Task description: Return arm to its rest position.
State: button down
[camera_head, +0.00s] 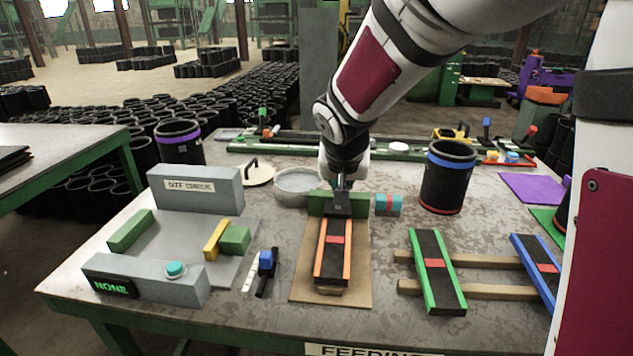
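My arm (375,70) reaches down from the upper right over the workbench. My gripper (341,201) is at the back end of an orange-edged black strip (333,250), in front of a green block (315,203). The strip has a red mark and lies on a brown board (360,285). The fingertips are small and dark here, so I cannot tell whether they are shut or touch the strip.
A black sleeve with a blue rim (447,180) stands right of my gripper, beside a teal block (388,205). A round grey dish (298,185) is to the left. Green-edged (437,270) and blue-edged (540,268) strips lie on wooden rails. A grey fixture (195,188) stands left.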

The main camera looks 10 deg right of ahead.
dwell(0.3)
jog(key=s+r+n+p, duration=0.1)
jog(key=s+r+p, duration=0.2)
jog(key=s, duration=0.9)
jog(key=s+d+r+n+g+y+p, duration=0.1)
jog(key=s+r+p, duration=0.3)
jog(key=s+r, duration=0.3)
jog(key=s+d+r+n+g+y+p, duration=0.1)
jog(key=s+r+p, duration=0.3)
jog(key=s, duration=1.3)
jog(key=shift+s+d+r+n, duration=0.25)
jog(key=shift+s+r+n, duration=0.05)
jog(key=shift+r, duration=0.55)
